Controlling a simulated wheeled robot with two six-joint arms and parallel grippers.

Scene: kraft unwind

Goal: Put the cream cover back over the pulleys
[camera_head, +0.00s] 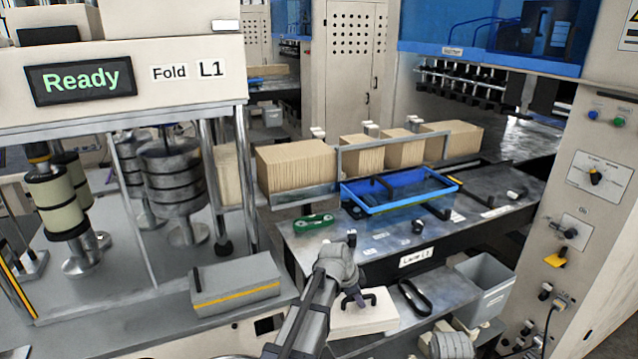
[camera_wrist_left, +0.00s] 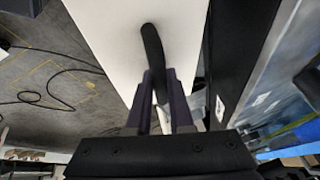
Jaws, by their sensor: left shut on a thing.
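The cream cover (camera_head: 362,318) is a pale box-like piece with a black handle (camera_head: 366,298) on top, low in front of the bench in the head view. Its pale face (camera_wrist_left: 105,25) and the handle (camera_wrist_left: 152,52) fill the middle of the left wrist view. My left gripper (camera_head: 353,293) is shut on the handle, its two dark fingers (camera_wrist_left: 160,100) on either side of it. In the head view my left forearm hides part of the cover. I cannot make out the pulleys.
A black belt loop (camera_head: 414,298) lies on the low shelf right of the cover, beside a grey bin (camera_head: 487,279). On the bench above are a green tool (camera_head: 314,223) and a blue tray (camera_head: 374,208). A grey block with a yellow stripe (camera_head: 235,284) sits to the left.

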